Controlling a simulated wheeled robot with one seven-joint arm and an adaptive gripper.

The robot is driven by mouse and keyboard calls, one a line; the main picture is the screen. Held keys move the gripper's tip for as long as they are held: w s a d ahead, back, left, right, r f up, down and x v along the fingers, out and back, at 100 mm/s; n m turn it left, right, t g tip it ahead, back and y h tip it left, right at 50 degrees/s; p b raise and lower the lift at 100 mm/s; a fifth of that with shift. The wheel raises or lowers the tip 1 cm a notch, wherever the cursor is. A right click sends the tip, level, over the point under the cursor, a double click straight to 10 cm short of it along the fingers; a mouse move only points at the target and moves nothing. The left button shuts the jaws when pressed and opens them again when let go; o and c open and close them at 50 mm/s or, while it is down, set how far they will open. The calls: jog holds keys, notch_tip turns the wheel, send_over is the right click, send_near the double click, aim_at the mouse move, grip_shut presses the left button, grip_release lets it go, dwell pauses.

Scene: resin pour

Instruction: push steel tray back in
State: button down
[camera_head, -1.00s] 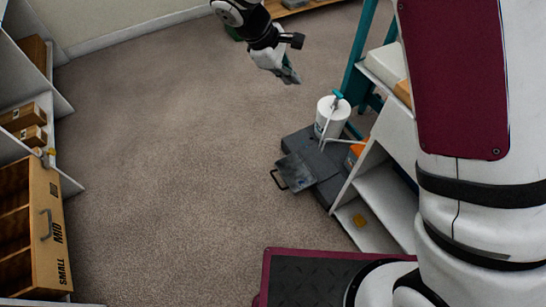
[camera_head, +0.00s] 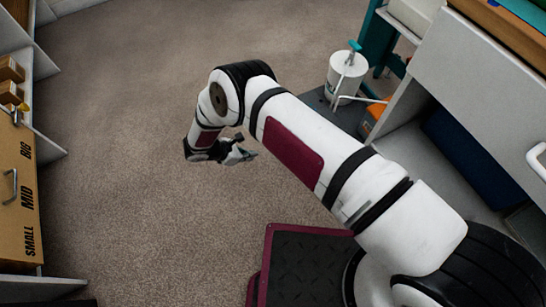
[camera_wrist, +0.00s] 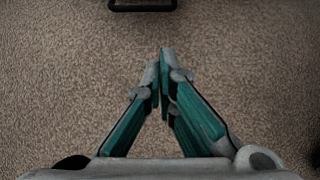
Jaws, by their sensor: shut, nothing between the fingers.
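The steel tray's black handle (camera_wrist: 142,6) shows at the top edge of the wrist view, ahead of my gripper and apart from it. The tray itself is hidden behind my arm in the head view. My gripper (camera_head: 250,155) is low over the carpet, left of the dark grey unit (camera_head: 318,99), which is partly covered by my arm. In the wrist view my gripper's teal fingers (camera_wrist: 160,62) are shut and empty, with bare carpet below.
A white bucket with a teal-topped pump (camera_head: 345,76) stands on the dark unit. A grey-white cabinet (camera_head: 470,90) is at right, with an orange item (camera_head: 376,113) beside it. A wooden drawer front marked SMALL, MID, BIG (camera_head: 18,190) is at left. Carpet between is clear.

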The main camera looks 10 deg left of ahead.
jog(key=d+r+b+x, duration=0.1)
jog(key=b+x, duration=0.4)
jog(key=x, duration=0.8)
jog(key=shift+w+d, duration=0.2)
jog(key=shift+w, duration=0.2)
jog(key=shift+d, duration=0.1)
